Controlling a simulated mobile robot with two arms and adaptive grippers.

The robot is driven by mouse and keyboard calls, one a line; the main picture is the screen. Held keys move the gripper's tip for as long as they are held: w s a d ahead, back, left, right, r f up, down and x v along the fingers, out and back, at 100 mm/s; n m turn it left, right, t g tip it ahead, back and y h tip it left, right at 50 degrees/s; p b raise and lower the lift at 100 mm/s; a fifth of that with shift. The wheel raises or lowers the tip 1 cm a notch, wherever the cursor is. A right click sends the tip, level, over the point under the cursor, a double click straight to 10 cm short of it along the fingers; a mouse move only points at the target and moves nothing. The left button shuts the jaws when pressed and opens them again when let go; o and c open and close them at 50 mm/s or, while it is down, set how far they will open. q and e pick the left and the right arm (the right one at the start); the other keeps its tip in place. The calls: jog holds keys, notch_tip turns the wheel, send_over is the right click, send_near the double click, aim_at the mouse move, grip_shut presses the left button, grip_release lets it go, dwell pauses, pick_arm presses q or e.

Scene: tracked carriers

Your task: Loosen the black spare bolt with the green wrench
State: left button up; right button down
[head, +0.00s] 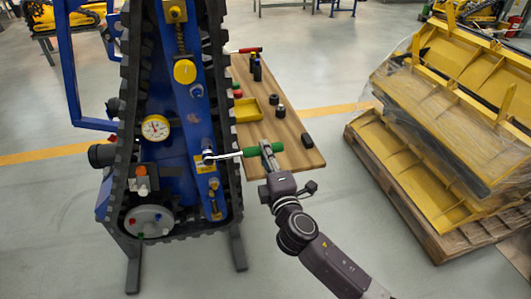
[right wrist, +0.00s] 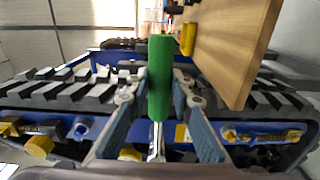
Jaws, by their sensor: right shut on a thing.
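The green wrench has a green handle (head: 250,151) and a silver shaft that points left to the blue panel of the tracked carrier. Its head end lies at a dark round spot beside a yellow label, where the black spare bolt (head: 208,157) seems to be; I cannot tell whether the head is seated on it. My right gripper (head: 268,149) is shut on the green handle. In the right wrist view the handle (right wrist: 160,75) stands between the two fingers (right wrist: 158,100), with the silver shaft below it. My left gripper is not in view.
The tracked carrier has a black track (head: 228,100) around its blue panel, with a gauge (head: 155,127) and knobs. A wooden table (head: 300,150) behind the wrench holds a yellow bin (head: 247,110) and small black parts. Yellow buckets (head: 440,100) sit on a pallet at right.

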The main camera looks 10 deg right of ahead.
jog(key=shift+r, duration=0.2)
jog(key=shift+r+n+p, duration=0.6)
jog(key=shift+r+p, duration=0.1)
jog(key=shift+p, duration=0.45)
jog(key=shift+r, duration=0.1)
jog(key=shift+a+r+n+p, duration=0.1)
jog(key=shift+r+n+p, duration=0.2)
jog(key=shift+r+p, duration=0.4)
jog(key=shift+p, duration=0.35)
jog(key=shift+a+r+n+p, duration=0.25)
jog(key=shift+r+n+p, duration=0.5)
jog(key=shift+p, duration=0.3)
